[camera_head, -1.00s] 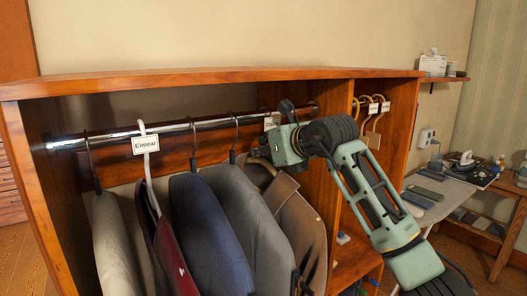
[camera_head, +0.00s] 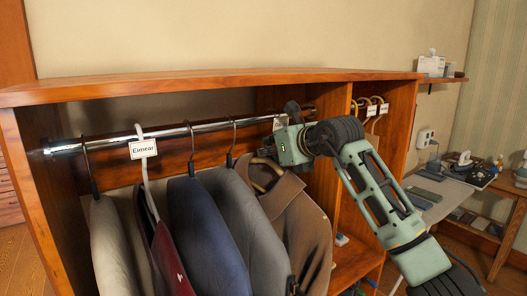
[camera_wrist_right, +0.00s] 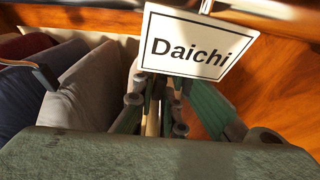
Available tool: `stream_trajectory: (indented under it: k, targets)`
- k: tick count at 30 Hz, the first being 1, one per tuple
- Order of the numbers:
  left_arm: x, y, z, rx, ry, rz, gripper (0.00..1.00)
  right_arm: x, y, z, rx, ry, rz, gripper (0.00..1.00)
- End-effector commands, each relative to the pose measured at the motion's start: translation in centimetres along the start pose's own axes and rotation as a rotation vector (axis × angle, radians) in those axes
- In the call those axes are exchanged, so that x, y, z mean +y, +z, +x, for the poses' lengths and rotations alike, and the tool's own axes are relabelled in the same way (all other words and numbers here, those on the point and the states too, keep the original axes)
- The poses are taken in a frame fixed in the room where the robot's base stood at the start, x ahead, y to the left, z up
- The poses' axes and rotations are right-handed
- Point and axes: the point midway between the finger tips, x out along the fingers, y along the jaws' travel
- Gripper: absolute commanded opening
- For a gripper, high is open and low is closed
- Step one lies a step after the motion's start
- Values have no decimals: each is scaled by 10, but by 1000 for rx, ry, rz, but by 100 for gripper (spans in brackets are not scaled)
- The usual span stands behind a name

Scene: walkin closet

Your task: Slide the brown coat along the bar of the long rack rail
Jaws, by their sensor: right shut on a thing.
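The brown coat (camera_head: 302,222) hangs at the right end of the row in the long rack, its collar and part of a wooden hanger showing. The metal bar (camera_head: 112,141) of the long rack runs across under the wooden top. My right gripper (camera_head: 268,152) is at the coat's hanger, just below the bar, and is shut on it. The hook is mostly hidden. My left gripper is not in view.
A grey jacket (camera_head: 243,215) hangs close left of the coat, then a blue jacket (camera_head: 205,235) and a maroon garment beside the "Eimear" tag (camera_head: 143,149). A wooden divider (camera_head: 337,140) stands right of the coat. Beyond it hang several tagged hangers (camera_head: 372,108).

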Motion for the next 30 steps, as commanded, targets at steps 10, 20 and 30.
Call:
stream_trajectory:
  k: [10, 20, 30]
  targets:
    - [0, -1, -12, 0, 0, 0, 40, -25, 9, -4, -16, 0, 1, 0]
    - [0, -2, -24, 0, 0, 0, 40, -49, 10, -4, -16, 0, 1, 0]
    - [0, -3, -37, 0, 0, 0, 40, -73, 10, -4, -15, 0, 2, 0]
